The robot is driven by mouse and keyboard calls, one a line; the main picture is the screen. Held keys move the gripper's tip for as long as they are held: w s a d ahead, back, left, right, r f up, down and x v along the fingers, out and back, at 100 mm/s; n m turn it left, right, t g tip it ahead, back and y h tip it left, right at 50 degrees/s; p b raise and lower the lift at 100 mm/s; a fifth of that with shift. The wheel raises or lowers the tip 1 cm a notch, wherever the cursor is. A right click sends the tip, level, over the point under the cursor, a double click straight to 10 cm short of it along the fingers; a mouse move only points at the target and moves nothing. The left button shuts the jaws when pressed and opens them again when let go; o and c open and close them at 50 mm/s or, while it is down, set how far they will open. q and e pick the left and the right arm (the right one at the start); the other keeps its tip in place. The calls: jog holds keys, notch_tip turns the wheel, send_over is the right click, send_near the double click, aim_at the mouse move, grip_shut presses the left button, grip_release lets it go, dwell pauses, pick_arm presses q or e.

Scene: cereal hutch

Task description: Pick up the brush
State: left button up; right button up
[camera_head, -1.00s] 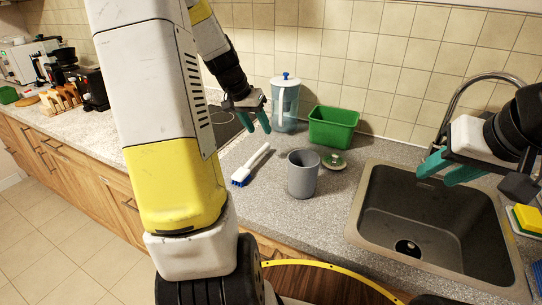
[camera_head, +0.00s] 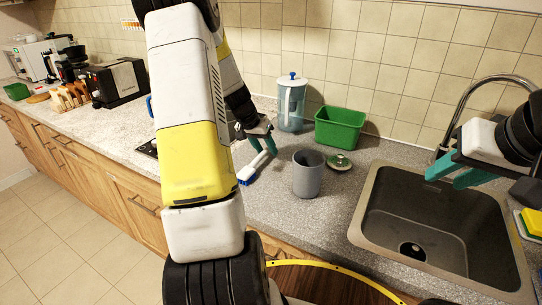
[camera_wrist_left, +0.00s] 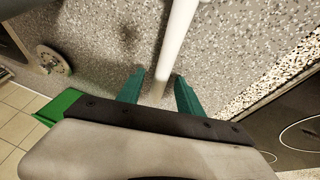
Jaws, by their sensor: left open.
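The brush (camera_head: 252,170) has a white handle and blue bristles and lies on the grey counter, left of the grey cup. My left gripper (camera_head: 263,145) is at the far end of the handle, partly hidden by my arm. In the left wrist view, its two green fingers are open, and the white brush handle (camera_wrist_left: 176,50) runs between their tips (camera_wrist_left: 159,87). I cannot tell if they touch it.
The grey cup (camera_head: 308,174) stands right of the brush, with a small green-and-silver round item (camera_head: 339,162) behind it. A green bin (camera_head: 340,126) and a clear pitcher (camera_head: 291,102) stand near the wall. The sink (camera_head: 374,178) and faucet are at the right.

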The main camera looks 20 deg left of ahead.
pick_arm(q)
jog(key=shift+f, duration=0.25)
dwell(0.5)
grip_shut()
